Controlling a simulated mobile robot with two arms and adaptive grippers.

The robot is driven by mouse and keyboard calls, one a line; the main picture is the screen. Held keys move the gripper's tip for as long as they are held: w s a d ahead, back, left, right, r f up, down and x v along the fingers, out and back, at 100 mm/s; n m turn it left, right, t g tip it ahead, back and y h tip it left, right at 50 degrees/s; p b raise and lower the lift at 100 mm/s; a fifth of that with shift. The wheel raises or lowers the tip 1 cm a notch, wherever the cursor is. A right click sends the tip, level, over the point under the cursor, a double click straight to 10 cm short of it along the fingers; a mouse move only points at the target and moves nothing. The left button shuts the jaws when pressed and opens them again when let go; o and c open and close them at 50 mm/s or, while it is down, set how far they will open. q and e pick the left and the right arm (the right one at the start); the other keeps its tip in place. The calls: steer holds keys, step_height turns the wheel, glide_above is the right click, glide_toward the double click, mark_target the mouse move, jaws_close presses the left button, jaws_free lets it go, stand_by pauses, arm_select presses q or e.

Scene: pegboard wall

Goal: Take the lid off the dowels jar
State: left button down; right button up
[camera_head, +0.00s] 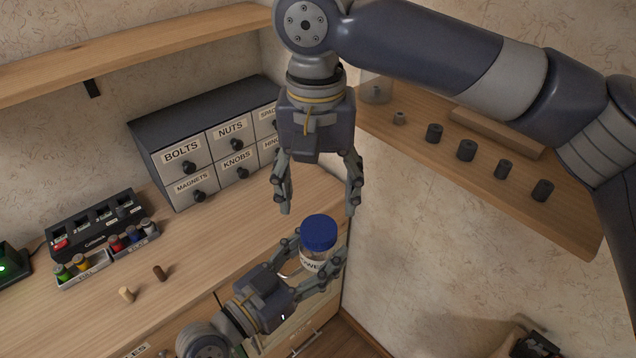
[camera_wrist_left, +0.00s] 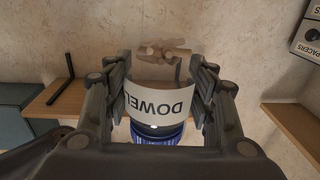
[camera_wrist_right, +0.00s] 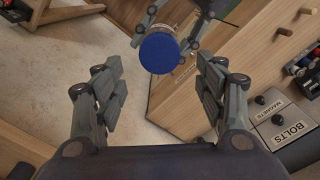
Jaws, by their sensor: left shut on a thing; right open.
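The dowels jar (camera_head: 312,262) is clear with a white label and stands about upright in the head view. Its blue lid (camera_head: 319,232) is on top; it also shows in the right wrist view (camera_wrist_right: 159,53). My left gripper (camera_head: 312,262) is shut around the jar's body below the lid. In the left wrist view the label (camera_wrist_left: 160,104) reads "DOWEL", and wooden dowels (camera_wrist_left: 163,52) show inside the jar. My right gripper (camera_head: 318,208) is open and empty, pointing down above the lid, with its fingertips apart from it.
A drawer cabinet (camera_head: 205,150) stands on the workbench (camera_head: 225,235) at the back. Small bins (camera_head: 82,268) and two loose dowels (camera_head: 127,294) lie at the left. A wall shelf (camera_head: 400,150) with several dark cylinders is at the right, behind my right arm.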

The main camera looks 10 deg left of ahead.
mark_target(319, 227)
step_height(319, 227, down, 7)
steer(key=shift+d+r, duration=0.1)
stand_by(0.3)
steer(key=c, duration=1.1)
steer(key=shift+w+n, duration=0.1)
steer(key=shift+n, duration=1.7)
steer(key=o, duration=1.2)
